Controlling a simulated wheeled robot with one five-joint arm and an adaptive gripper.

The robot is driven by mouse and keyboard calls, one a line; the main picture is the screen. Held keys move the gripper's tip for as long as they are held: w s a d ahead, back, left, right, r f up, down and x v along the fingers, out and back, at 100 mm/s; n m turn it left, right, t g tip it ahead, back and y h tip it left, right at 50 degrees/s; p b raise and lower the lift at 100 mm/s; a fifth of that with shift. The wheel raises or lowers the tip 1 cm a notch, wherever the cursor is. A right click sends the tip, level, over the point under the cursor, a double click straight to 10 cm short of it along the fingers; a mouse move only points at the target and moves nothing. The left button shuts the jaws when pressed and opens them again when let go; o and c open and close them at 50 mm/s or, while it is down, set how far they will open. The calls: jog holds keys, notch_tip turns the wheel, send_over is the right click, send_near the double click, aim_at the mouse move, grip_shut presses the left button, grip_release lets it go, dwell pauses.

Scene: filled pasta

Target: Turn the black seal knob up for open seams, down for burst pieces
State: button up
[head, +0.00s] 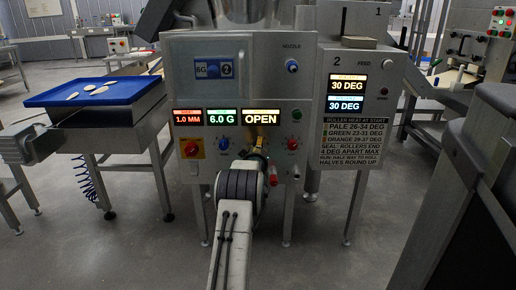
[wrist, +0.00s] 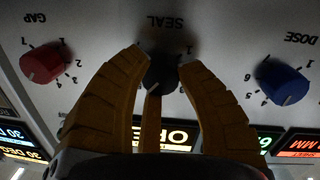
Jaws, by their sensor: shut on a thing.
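The black seal knob (wrist: 160,76) sits under the word SEAL on the pale panel in the wrist view, which shows the panel upside down. My gripper (wrist: 161,62) is shut on it, one yellow finger on each side. In the head view my gripper (head: 261,143) is at the panel below the lit OPEN display (head: 261,117), and my arm hides the knob. The other displays read 1.0 MM (head: 187,117) and 6.0 G (head: 221,117). The knob's exact setting is hard to read.
A red gap knob (wrist: 42,63) and a blue dose knob (wrist: 284,82) flank the seal knob. A roller unit at right shows 30 DEG twice, above a printed rule sign (head: 355,144). A blue tray (head: 60,101) with several pale pieces stands at left.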

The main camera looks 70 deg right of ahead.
jog(key=shift+f+m, duration=0.15)
jog(key=shift+m, duration=0.45)
grip_shut()
jog(key=o, duration=1.2)
grip_release()
jog(key=shift+w, duration=0.1)
jog(key=shift+a, duration=0.1)
jog(key=v, duration=1.1)
jog(key=shift+a, duration=0.35)
